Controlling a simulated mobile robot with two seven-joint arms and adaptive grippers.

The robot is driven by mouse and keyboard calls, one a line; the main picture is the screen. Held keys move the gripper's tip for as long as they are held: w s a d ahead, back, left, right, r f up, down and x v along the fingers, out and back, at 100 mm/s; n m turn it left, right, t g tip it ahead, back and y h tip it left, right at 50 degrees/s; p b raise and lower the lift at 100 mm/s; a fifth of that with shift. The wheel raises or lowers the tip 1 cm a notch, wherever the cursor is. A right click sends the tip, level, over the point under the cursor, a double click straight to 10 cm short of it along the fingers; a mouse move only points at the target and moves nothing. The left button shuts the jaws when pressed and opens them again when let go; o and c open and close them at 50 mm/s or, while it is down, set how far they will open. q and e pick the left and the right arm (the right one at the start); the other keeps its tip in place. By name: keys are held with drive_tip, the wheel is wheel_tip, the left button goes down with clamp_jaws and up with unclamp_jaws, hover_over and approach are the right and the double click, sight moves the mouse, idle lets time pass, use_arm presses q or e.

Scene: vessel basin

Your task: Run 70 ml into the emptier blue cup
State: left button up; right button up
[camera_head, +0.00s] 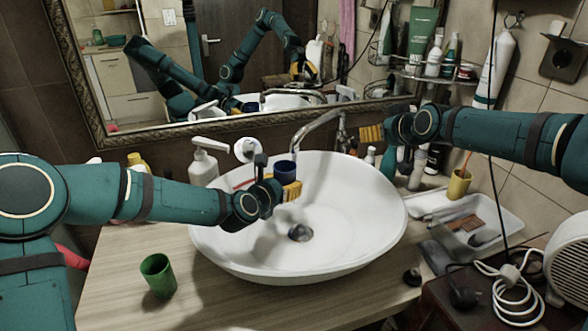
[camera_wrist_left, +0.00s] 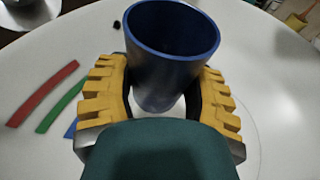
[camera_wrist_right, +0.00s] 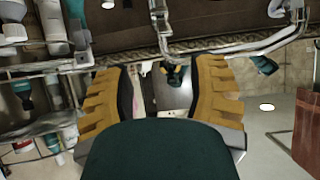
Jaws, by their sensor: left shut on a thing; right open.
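A dark blue cup (camera_head: 285,170) is held upright over the back left part of the white basin (camera_head: 370,230). My left gripper (camera_head: 290,190) is shut on it; the left wrist view shows yellow fingers on both sides of the cup (camera_wrist_left: 172,55). Its inside looks dark, with no water I can make out. No second blue cup shows. The chrome tap (camera_head: 318,127) reaches over the basin's back, right of the cup, with no visible stream. My right gripper (camera_head: 370,133) is open and empty beside the tap's upright body; the right wrist view shows its spread fingers (camera_wrist_right: 160,85).
A green cup (camera_head: 158,275) stands on the wooden counter at front left. A white soap bottle (camera_head: 203,163) stands behind the basin. A yellow cup (camera_head: 459,184) and a clear tray (camera_head: 490,225) are at right. The mirror (camera_head: 230,70) and wire shelf (camera_head: 430,78) bound the back.

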drive_tip(key=shift+w, duration=0.15)
drive_tip(key=c, duration=0.8)
drive_tip(key=shift+w+a+r+t, duration=0.1)
drive_tip(key=shift+w+a+t, duration=0.05)
drive_tip(key=shift+a+t, duration=0.15)
clamp_jaws()
drive_tip(key=w+a+t, duration=0.1)
drive_tip(key=w, duration=0.2)
drive_tip(key=w+a+t, duration=0.1)
drive_tip(key=w, duration=0.3)
drive_tip(key=w+a+m+t, duration=0.1)
drive_tip(key=w, duration=0.2)
drive_tip(key=shift+w+h, duration=0.3)
drive_tip(key=shift+w, duration=0.1)
drive_tip(key=shift+w+f, duration=0.1)
drive_tip(key=shift+f, duration=0.15)
drive_tip(key=shift+s+d+f, duration=0.15)
drive_tip(key=shift+s+f, duration=0.35)
drive_tip(key=shift+f, duration=0.25)
drive_tip(key=shift+s+d+f, duration=0.1)
drive_tip(key=shift+s+f, duration=0.4)
drive_tip(key=shift+f, duration=0.25)
